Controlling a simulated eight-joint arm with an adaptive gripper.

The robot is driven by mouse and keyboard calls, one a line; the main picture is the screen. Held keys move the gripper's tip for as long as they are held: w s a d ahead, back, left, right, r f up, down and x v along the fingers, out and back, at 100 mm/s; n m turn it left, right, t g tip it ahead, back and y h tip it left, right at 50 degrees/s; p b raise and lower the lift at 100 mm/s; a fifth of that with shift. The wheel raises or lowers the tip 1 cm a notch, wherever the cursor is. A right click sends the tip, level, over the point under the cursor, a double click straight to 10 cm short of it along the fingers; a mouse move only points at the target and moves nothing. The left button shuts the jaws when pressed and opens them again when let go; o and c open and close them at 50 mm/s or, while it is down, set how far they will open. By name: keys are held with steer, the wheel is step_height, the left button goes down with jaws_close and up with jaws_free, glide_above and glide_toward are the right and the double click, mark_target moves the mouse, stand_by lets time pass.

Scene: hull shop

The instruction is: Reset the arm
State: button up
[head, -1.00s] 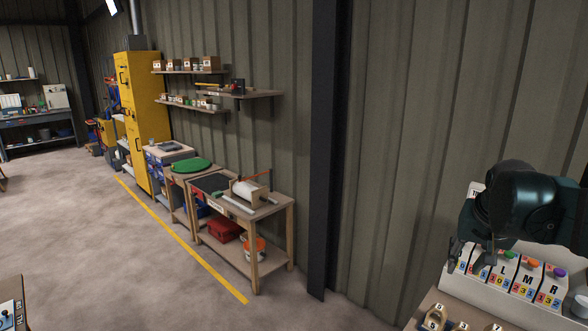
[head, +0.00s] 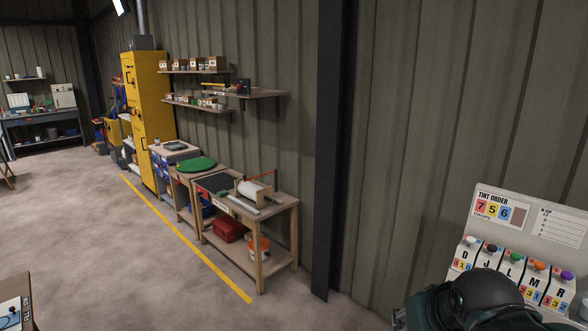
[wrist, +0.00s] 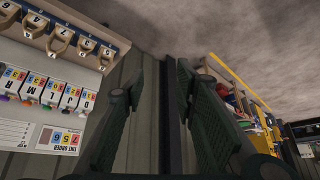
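My gripper (wrist: 160,72) shows in the wrist view with its two dark fingers apart. Nothing is between them; the wall and a dark post show behind. In the head view my dark teal arm is at the lower right, in front of the tint machine (head: 497,212), and the fingers are mostly out of sight there. The machine has a row of labelled, coloured knobs and a "TINT ORDER" card reading 7 5 6. It also shows upside down at the left of the wrist view (wrist: 22,108).
A rack of numbered holders (wrist: 60,40) is beside the tint machine. A wooden cart (head: 278,205) with a paper roll stands along the wall, past a dark post (head: 329,150). A yellow cabinet (head: 152,100) is further back. The floor (head: 110,250) at the left is mostly clear.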

steer(key=shift+n+t, duration=0.3)
steer(key=shift+n, duration=0.3)
steer(key=s+a+f, duration=0.2)
steer(key=s+a, duration=0.1)
steer(key=shift+s+a+f, duration=0.2)
steer(key=shift+s+f, duration=0.05)
steer(key=shift+f, duration=0.15)
